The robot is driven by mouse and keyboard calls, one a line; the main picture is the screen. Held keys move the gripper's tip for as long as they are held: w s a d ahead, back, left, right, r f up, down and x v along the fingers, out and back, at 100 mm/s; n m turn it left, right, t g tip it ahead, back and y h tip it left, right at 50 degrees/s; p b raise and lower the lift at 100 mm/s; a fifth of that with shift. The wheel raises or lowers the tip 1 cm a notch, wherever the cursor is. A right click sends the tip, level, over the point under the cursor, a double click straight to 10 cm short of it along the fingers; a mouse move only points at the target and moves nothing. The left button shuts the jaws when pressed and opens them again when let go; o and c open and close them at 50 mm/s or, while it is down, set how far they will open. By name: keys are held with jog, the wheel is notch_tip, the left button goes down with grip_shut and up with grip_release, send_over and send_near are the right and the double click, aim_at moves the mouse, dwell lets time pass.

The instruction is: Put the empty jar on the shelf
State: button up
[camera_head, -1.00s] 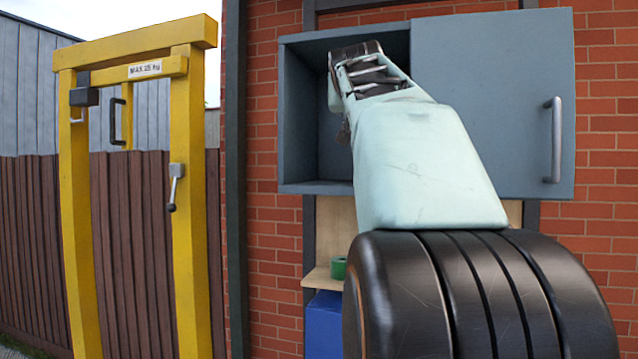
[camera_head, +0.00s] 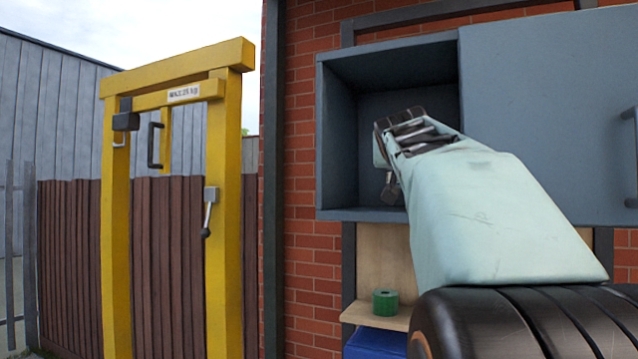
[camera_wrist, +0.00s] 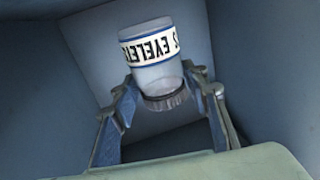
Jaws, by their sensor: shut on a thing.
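The jar (camera_wrist: 152,75) is clear and looks empty, with a white label reading EYELETS upside down in the wrist view and a dark lid at the picture's lower end. My gripper (camera_wrist: 162,84) is shut on it, one finger on each side. In the head view my gripper (camera_head: 391,190) is partly visible below the wrist, at the open left part of the blue-grey wall cabinet (camera_head: 336,213). The jar is hidden there. Blue-grey walls surround the jar in the wrist view; I cannot tell whether it touches a surface.
The cabinet's sliding door (camera_head: 550,110) covers its right side. Below, a green roll (camera_head: 385,302) sits on a wooden ledge (camera_head: 362,318) above a blue box (camera_head: 375,343). A yellow frame (camera_head: 225,200) stands left. The visible cabinet interior looks clear apart from my arm.

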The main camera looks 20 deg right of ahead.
jog(key=shift+f+b, duration=0.35)
jog(key=shift+f, duration=1.75)
jog(key=shift+f, duration=0.2)
jog(key=o, duration=1.1)
jog(key=shift+r, duration=0.15)
